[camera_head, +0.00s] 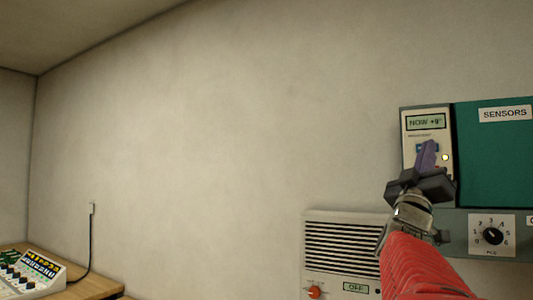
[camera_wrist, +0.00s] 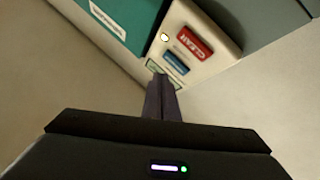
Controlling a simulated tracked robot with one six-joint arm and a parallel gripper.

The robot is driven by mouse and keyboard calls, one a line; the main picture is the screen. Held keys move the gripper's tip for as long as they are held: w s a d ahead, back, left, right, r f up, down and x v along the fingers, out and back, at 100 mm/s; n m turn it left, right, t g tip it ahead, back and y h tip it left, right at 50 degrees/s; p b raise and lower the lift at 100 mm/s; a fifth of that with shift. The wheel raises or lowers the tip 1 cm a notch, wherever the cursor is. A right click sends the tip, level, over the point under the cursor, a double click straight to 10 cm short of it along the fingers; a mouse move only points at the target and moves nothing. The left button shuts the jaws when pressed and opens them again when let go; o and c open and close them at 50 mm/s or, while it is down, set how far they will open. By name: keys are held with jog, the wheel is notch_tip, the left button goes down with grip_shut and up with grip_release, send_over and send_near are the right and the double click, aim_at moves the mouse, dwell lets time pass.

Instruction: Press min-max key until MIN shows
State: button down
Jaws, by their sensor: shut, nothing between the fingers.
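The sensor unit (camera_head: 410,148) is a cream panel on the wall at the right of the head view. Its display (camera_head: 425,122) reads "NOW" with a value that looks like +9°. A blue key (camera_head: 421,148) sits below the display, partly covered by my gripper (camera_head: 428,146). In the wrist view the blue key (camera_wrist: 176,63) lies beside a red key marked "CLEAR" (camera_wrist: 194,43). My gripper (camera_wrist: 161,80) is shut and empty, its tips close to the panel near the blue key and display edge. I cannot tell whether they touch.
A green "SENSORS" board (camera_head: 495,160) adjoins the panel. Below are a rotary dial (camera_head: 492,236) and a vented unit (camera_head: 340,243) with an "OFF" display (camera_head: 355,287). A small white light (camera_head: 445,157) shows on the panel.

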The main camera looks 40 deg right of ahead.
jog(key=shift+w+d, duration=0.25)
jog(key=shift+d, duration=0.25)
jog(key=shift+d, duration=0.1)
dwell(1.6)
jog(key=shift+w+d, duration=0.15)
jog(key=shift+d, duration=0.15)
jog(key=shift+w+d, duration=0.2)
jog(key=shift+d, duration=0.1)
dwell(1.2)
jog(key=shift+a, duration=0.1)
jog(key=shift+s+a, duration=0.35)
jog(key=shift+a, duration=0.25)
jog(key=shift+a, duration=0.1)
jog(key=s+a, duration=0.1)
jog(key=a, duration=0.1)
jog(key=s+a, duration=0.1)
jog(key=a, duration=0.1)
jog(key=shift+s+a, duration=0.1)
jog(key=shift+s, duration=0.05)
dwell(0.5)
